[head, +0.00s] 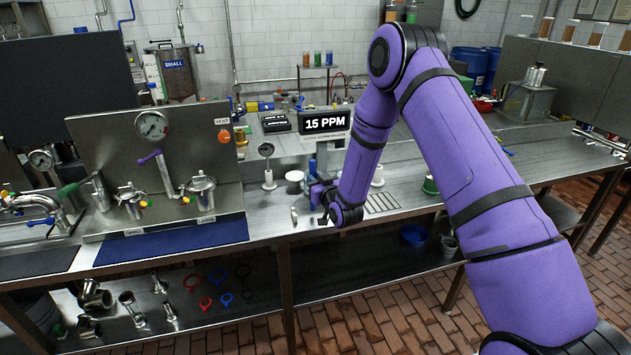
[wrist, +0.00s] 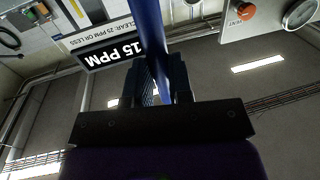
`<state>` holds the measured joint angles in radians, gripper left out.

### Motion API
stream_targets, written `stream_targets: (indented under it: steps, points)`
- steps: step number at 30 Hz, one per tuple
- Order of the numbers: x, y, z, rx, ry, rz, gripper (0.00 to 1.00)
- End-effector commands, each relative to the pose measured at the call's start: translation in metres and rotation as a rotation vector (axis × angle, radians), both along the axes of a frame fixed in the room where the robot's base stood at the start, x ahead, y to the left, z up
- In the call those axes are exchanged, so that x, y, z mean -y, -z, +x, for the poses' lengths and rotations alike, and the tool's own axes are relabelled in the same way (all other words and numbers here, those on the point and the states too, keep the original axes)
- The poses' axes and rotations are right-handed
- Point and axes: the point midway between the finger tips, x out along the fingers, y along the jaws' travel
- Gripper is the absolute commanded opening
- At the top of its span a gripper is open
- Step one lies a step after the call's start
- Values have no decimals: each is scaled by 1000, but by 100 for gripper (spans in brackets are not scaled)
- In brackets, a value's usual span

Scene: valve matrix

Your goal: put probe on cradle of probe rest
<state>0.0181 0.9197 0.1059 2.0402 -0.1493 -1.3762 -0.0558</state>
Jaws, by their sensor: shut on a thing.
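My gripper (wrist: 155,85) is shut on a blue rod-shaped thing, taken to be the probe (wrist: 149,30), which runs up out of the wrist view between the fingers. In the head view my gripper (head: 317,193) is low over the bench, in front of the meter reading 15 PPM (head: 325,122); the meter also shows upside down in the wrist view (wrist: 123,50). The probe's tip is not clear in the head view. I cannot make out the probe rest or its cradle for certain; my wrist and arm hide part of that area.
A dial gauge on a white-based stand (head: 268,181) and a white cup (head: 294,179) stand left of my gripper. A small grey upright piece (head: 294,216) is near the bench edge. A panel with valves (head: 150,170) stands further left. A slotted drain (head: 382,202) lies right.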

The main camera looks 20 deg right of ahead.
Motion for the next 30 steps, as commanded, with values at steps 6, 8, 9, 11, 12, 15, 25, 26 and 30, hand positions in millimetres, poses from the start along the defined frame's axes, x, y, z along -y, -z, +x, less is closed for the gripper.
stream_targets:
  steps: [6, 8, 9, 11, 12, 15, 25, 26, 30]
  points:
    - [0, 3, 0, 0, 0, 0, 0]
    - [0, 4, 0, 0, 0, 0, 0]
    - [0, 5, 0, 0, 0, 0, 0]
    - [0, 7, 0, 0, 0, 0, 0]
    - [0, 8, 0, 0, 0, 0, 0]
    - [0, 11, 0, -1, 0, 0, 0]
    - [0, 12, 0, 0, 0, 0, 45]
    - [0, 12, 0, 0, 0, 0, 45]
    - [0, 12, 0, 0, 0, 0, 45]
